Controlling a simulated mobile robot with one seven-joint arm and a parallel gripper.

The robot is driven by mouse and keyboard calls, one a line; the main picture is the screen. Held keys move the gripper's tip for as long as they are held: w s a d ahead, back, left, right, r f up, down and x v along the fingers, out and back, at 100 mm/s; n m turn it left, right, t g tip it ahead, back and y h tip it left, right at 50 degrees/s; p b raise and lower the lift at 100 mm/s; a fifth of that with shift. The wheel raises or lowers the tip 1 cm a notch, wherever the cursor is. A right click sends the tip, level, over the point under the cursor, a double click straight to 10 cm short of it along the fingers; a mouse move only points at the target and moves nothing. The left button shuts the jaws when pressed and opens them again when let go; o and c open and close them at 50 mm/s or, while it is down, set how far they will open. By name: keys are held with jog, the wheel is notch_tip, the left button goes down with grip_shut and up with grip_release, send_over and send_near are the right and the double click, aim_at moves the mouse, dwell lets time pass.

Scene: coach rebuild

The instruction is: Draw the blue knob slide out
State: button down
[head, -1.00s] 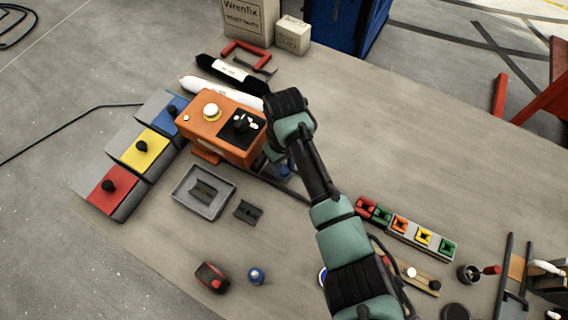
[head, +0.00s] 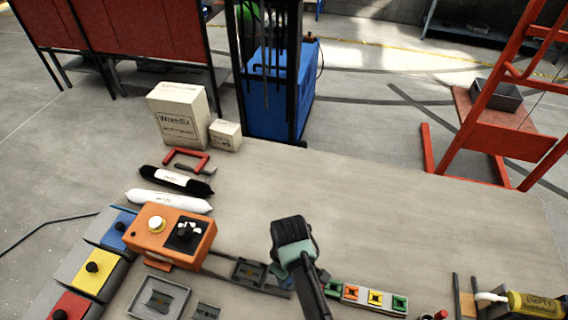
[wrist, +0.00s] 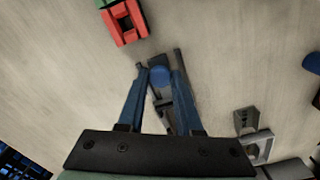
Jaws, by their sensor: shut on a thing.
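In the wrist view my gripper (wrist: 159,66) is shut on a round blue knob (wrist: 160,76), with one finger on each side of it. A dark grey slide (wrist: 165,108) runs back from the knob between the fingers. In the head view my gripper (head: 293,245) is low over the bench and hides the knob and its own fingertips.
Blue, yellow and red-topped boxes (head: 95,266) stand left of the orange box. A grey tray (head: 137,312) lies in front. A row of coloured blocks (head: 368,297) is just right of my arm. The bench (head: 400,225) is bare behind my gripper.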

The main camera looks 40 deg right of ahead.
jog(key=c, duration=0.6)
grip_release()
jog(key=shift+s+d, duration=0.2)
jog(key=shift+d, duration=0.05)
jog(key=shift+w+a, duration=0.1)
jog(key=shift+a, duration=0.05)
notch_tip(320, 180, up, 13)
jog(key=shift+b, duration=0.7)
